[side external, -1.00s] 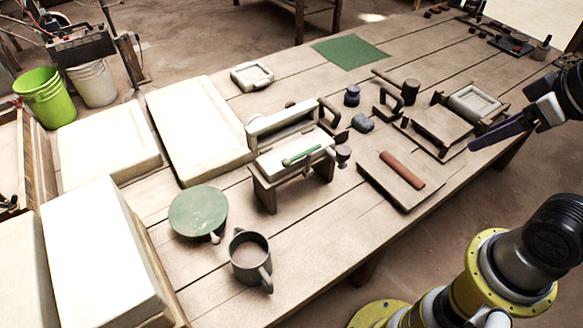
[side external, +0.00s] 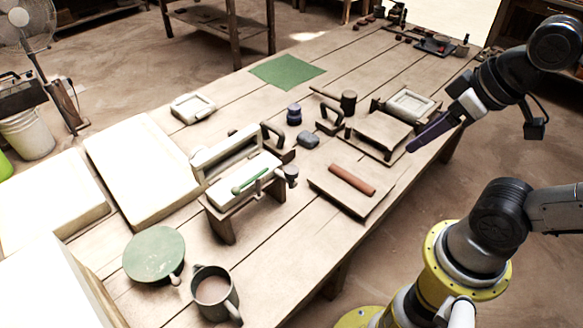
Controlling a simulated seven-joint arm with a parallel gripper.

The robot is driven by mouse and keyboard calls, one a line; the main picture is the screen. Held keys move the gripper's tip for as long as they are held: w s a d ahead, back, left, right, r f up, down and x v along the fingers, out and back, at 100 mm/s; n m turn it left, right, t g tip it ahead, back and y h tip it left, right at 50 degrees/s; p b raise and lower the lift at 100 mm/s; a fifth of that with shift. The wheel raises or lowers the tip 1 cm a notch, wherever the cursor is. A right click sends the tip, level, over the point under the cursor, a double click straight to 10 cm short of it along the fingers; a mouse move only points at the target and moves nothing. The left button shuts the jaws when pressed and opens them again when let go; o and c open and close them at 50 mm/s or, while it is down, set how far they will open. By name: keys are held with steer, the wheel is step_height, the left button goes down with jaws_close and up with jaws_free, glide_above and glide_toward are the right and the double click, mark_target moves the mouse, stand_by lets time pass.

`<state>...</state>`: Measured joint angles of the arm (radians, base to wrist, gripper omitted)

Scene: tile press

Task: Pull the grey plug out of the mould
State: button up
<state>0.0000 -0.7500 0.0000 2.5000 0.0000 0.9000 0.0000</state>
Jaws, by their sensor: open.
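My gripper (side external: 420,141) has long purple fingers and hangs at the right, over the table's right edge. It is seen from the side, with nothing visible between its fingers, and is apart from everything on the table. A square, pale framed mould (side external: 430,116) lies just left of and behind it, with a light grey panel (side external: 410,104) inside its frame. A smaller pale framed mould (side external: 192,108) lies at the far left of the table. I cannot tell which mould holds the grey plug. A blue-grey lump (side external: 308,139) lies loose mid-table.
A wooden stand (side external: 383,132) sits beside the right mould. A board (side external: 335,197) with a terracotta roller (side external: 352,181) is nearer. A dark purple knob (side external: 294,114) stands mid-table.

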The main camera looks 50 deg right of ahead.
steer(key=shift+o, duration=0.3)
steer(key=w+r+n, duration=0.4)
steer(key=w+r, duration=0.1)
steer(key=n+g, duration=0.5)
steer(key=g, duration=0.1)
glide_above(292, 169)
step_height(292, 169, down, 9)
step_height(292, 169, down, 13)
steer(key=shift+f, duration=0.1)
jaws_close()
